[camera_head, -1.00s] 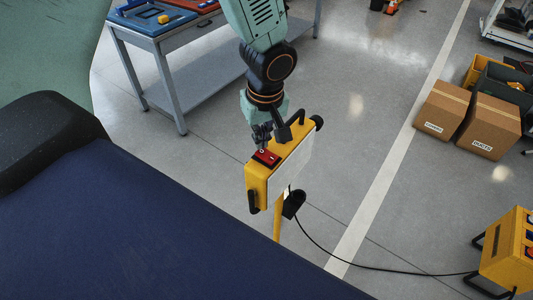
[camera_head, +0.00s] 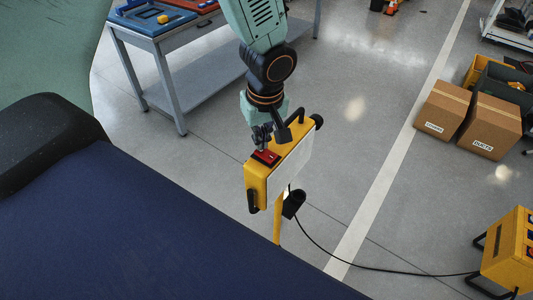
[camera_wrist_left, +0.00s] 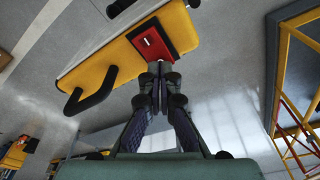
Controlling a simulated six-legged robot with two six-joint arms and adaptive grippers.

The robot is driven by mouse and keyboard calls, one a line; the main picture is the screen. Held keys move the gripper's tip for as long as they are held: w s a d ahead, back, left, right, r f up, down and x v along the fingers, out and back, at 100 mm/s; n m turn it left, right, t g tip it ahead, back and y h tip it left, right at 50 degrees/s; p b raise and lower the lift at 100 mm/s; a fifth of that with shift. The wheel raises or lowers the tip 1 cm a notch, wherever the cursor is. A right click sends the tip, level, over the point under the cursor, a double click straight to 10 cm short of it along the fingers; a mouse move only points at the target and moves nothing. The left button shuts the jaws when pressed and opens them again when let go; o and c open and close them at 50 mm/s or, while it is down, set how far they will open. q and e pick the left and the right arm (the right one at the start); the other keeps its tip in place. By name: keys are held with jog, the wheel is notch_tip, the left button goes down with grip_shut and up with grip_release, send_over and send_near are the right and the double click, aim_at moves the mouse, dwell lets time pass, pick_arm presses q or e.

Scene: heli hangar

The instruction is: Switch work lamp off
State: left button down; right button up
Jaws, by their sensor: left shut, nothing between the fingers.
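The yellow work lamp (camera_head: 257,186) stands upright on its yellow pole (camera_head: 278,224) in the middle of the head view. Its white panel (camera_head: 293,166) faces right. A red switch (camera_head: 266,158) sits in a dark frame on its top; the left wrist view also shows the red switch (camera_wrist_left: 149,41). My left gripper (camera_head: 261,142) is shut and empty, its fingertips right at the switch. In the left wrist view the closed fingertips (camera_wrist_left: 157,72) lie just by the switch's near edge; I cannot tell whether they touch. My right gripper is not in view.
A black cable (camera_head: 385,268) runs across the floor to a yellow box (camera_head: 508,254) at lower right. Cardboard boxes (camera_head: 442,110) stand at the right. A grey workbench (camera_head: 185,62) stands at upper left. The floor between is clear.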

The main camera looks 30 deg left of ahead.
pick_arm(q)
jog(key=shift+s+f, duration=0.1)
jog(key=shift+f, duration=0.1)
jog(key=shift+a+f, duration=0.15)
jog(key=shift+b, duration=0.3)
jog(key=shift+f, duration=0.15)
